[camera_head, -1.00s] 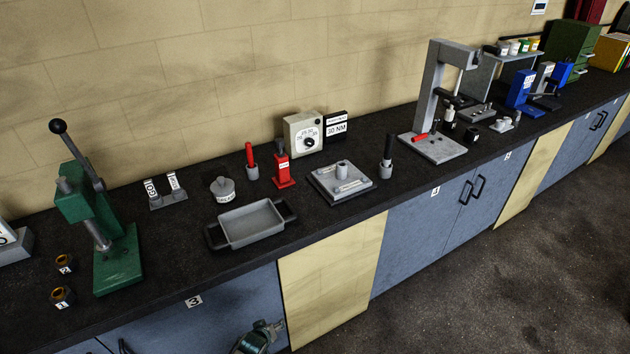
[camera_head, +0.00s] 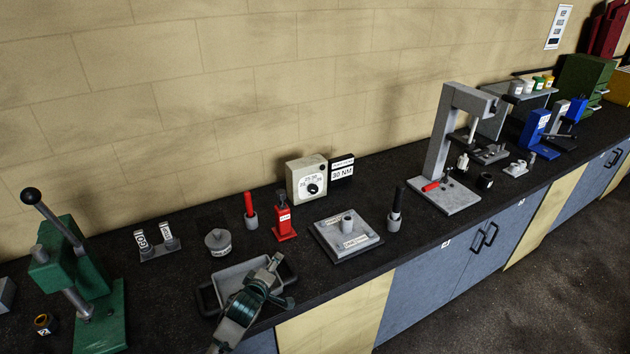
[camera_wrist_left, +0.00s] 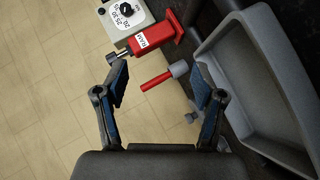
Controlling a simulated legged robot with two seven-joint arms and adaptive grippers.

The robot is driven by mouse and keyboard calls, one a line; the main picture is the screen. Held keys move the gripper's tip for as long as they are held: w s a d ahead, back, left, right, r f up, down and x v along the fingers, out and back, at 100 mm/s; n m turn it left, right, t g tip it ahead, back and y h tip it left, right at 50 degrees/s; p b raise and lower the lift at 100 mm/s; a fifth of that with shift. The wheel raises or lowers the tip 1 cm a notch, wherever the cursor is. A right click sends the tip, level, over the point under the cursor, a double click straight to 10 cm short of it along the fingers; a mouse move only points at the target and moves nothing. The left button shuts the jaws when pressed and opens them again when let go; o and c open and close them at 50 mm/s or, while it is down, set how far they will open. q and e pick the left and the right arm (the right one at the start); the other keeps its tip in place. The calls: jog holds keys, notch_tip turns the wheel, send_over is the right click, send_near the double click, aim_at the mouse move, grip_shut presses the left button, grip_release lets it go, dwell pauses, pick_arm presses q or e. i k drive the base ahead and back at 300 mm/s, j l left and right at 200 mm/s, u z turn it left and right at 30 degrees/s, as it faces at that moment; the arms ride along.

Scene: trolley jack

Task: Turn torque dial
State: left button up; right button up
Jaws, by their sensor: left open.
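The torque dial is a black knob (camera_head: 313,188) on the front of a cream box (camera_head: 294,176) against the wall, with numbers around it. The knob also shows at the top of the left wrist view (camera_wrist_left: 126,9). A black sign reading 30 NM (camera_head: 341,171) stands to the right of the box. My left gripper (camera_head: 277,274) is over the grey tray, short of the box and apart from it. In the left wrist view its two fingers (camera_wrist_left: 161,88) are spread wide with nothing held between them. My right gripper is in neither view.
A red block tool (camera_head: 284,221) and a red-handled tool (camera_head: 250,211) stand between my gripper and the box. The grey tray (camera_head: 210,290) lies below my gripper. A grey plate fixture (camera_head: 347,240) is to the right, and a green press (camera_head: 75,280) is at left.

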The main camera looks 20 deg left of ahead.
aim_at(313, 189)
jog(key=i+j, duration=0.1)
jog(key=i, duration=0.4)
jog(key=i+j, duration=0.1)
jog(key=i, duration=0.4)
